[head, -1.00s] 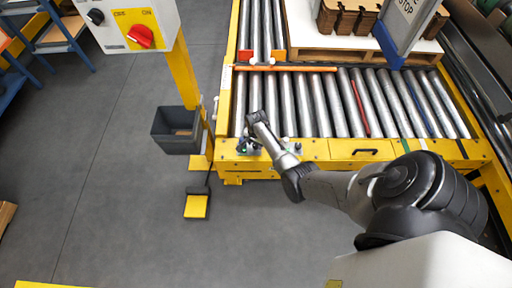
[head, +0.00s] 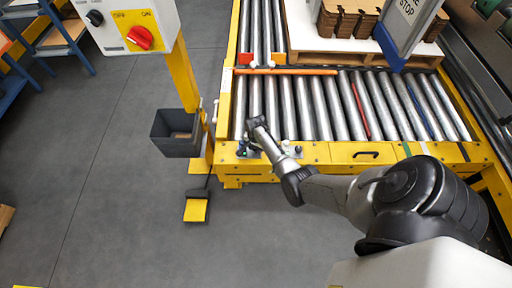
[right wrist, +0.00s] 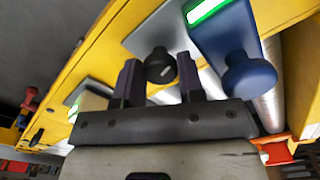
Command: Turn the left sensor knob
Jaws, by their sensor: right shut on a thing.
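A dark round knob (right wrist: 160,66) with a small light mark on its face shows in the right wrist view, on a grey metal bracket at the yellow frame. My right gripper (right wrist: 159,78) has its two dark fingers on either side of this knob, shut on it. In the head view my right gripper (head: 247,148) is small, at the left end of the conveyor's yellow front rail, and partly hides the sensor there. My left gripper is not in view.
A blue block with a round blue knob (right wrist: 250,77) and a green light sits close right of the gripper. A control box (head: 130,28) with a red switch stands left, above a grey bin (head: 178,145). A yellow pedal (head: 196,210) lies on open floor.

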